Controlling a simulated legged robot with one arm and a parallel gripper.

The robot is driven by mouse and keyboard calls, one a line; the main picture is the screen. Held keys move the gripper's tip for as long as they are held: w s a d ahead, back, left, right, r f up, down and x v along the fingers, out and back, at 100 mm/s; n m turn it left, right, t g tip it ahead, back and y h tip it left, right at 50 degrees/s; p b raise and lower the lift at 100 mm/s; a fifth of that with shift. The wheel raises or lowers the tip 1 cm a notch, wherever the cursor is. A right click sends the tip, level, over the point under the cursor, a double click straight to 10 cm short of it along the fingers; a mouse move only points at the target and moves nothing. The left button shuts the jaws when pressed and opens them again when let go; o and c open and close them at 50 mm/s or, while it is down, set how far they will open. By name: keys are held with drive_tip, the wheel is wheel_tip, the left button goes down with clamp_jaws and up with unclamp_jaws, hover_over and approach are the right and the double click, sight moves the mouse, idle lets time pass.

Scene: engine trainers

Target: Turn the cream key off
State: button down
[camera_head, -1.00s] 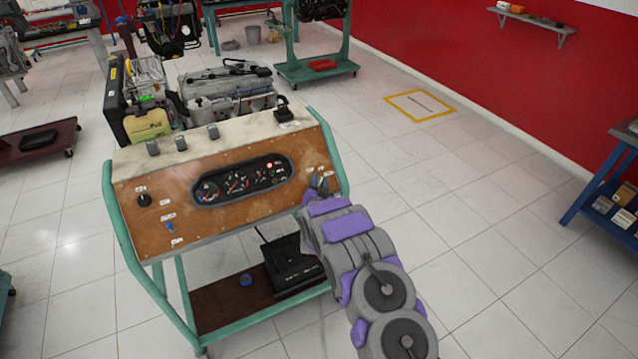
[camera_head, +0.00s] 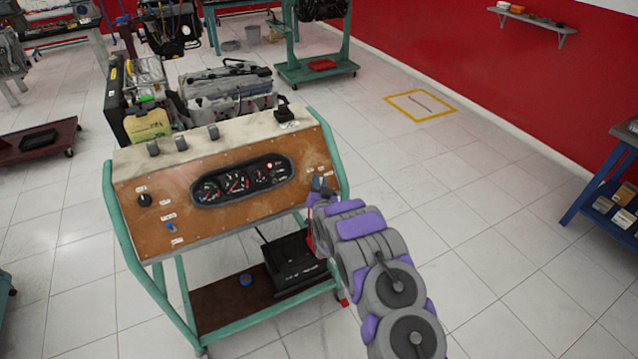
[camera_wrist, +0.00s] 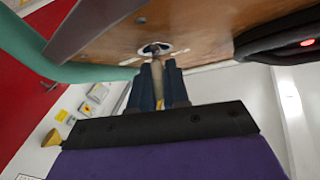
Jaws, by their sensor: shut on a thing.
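The wooden instrument panel (camera_head: 225,228) stands in a green frame in the head view. My gripper (camera_head: 322,184) is at the panel's right end, and my arm hides part of that area. In the wrist view my gripper (camera_wrist: 158,85) is shut on the cream key (camera_wrist: 157,72), a pale narrow piece between the dark fingers. The key meets a round metal lock (camera_wrist: 154,49) on the panel face. The key itself cannot be made out in the head view. The gauge cluster (camera_head: 241,181) has a small red light lit.
A blue switch (camera_head: 170,227) and a black knob (camera_head: 144,200) sit on the panel's left. The green frame rail (camera_head: 334,160) runs close beside my gripper. A black box (camera_head: 292,262) rests on the lower shelf.

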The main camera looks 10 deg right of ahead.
drive_tip(key=n+y, duration=0.3)
drive_tip(key=shift+d+f+n+b, duration=0.15)
drive_tip(key=shift+n+b, duration=0.15)
drive_tip(key=shift+b, duration=0.05)
drive_tip(key=shift+n+y+b, duration=0.75)
drive_tip(key=shift+n+y, duration=1.05)
drive_tip(key=shift+n, duration=0.5)
drive_tip(key=shift+y, duration=0.4)
drive_tip(key=c, duration=1.2)
unclamp_jaws()
drive_tip(key=p+v, duration=0.2)
drive_tip(key=v, duration=1.5)
drive_tip(key=shift+s+r+p, duration=0.2)
drive_tip(key=shift+r+p, duration=0.05)
drive_tip(key=shift+p, duration=0.05)
